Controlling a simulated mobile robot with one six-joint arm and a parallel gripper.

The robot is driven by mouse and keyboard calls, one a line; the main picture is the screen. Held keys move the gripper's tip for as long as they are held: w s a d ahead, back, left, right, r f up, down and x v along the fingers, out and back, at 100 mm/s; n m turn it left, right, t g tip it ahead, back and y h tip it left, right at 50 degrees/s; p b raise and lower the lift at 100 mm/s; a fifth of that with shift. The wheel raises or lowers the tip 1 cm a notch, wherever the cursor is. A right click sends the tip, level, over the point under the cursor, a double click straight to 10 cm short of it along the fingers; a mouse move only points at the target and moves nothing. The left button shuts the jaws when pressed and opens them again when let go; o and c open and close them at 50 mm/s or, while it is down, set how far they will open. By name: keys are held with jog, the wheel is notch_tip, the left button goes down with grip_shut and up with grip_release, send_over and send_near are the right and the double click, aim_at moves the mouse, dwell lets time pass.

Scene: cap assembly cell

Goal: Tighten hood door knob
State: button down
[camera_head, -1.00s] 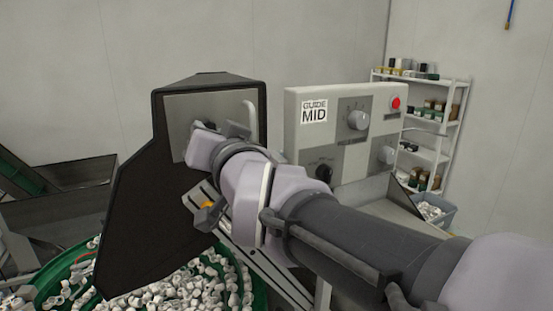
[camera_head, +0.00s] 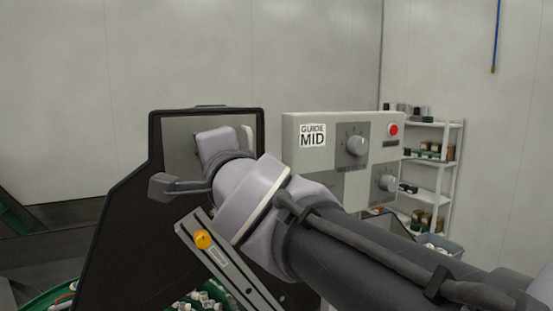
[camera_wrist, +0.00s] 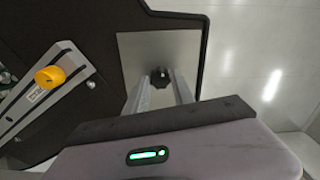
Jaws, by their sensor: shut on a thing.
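The hood door knob (camera_wrist: 160,73) is a small dark knob on the grey hood door plate (camera_wrist: 136,55) in the wrist view. My gripper (camera_wrist: 161,82) has its two grey fingers on either side of it and is shut on it. There my wrist and arm cover the knob and the fingers.
A slanted metal rail with a yellow knob (camera_head: 203,239) is below my wrist. A control panel (camera_head: 297,160) marked GUIDE MID stands to the right, close behind my arm. A green bowl (camera_head: 45,299) of caps lies below. Shelves (camera_head: 437,162) stand at the back right.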

jog(key=m+b, duration=0.1)
jog(key=m, duration=1.2)
jog(key=shift+r, duration=0.1)
jog(key=shift+m, duration=0.4)
jog(key=c, duration=1.1)
grip_release()
jog(key=shift+o, duration=0.2)
jog(key=shift+w, duration=0.1)
